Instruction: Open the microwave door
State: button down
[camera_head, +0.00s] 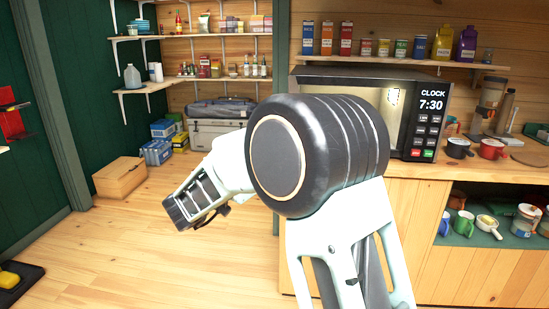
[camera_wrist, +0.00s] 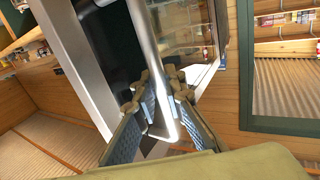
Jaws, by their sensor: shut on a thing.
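The microwave (camera_head: 433,115) stands on the wooden counter in the head view, with a dark control panel and a clock reading 7:30. My arm covers the left and lower part of its front. In the wrist view a shiny metal handle (camera_wrist: 144,38) runs down between the fingers of my gripper (camera_wrist: 157,92). The fingers are shut on the handle, one on each side. Beside the handle is a glossy door surface (camera_wrist: 190,45) with reflections. I cannot tell whether the door stands ajar. In the head view the fingers cannot be made out.
Mugs (camera_head: 491,149) stand on the counter right of the microwave. A shelf (camera_head: 400,60) with several cartons and bottles runs above it. A cardboard box (camera_head: 120,178) sits on the floor at the left. The wooden floor in front of it is clear.

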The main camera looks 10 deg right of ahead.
jog(key=shift+r, duration=0.1)
jog(key=c, duration=2)
grip_release()
jog(key=v, duration=1.2)
jog(key=shift+r, duration=0.1)
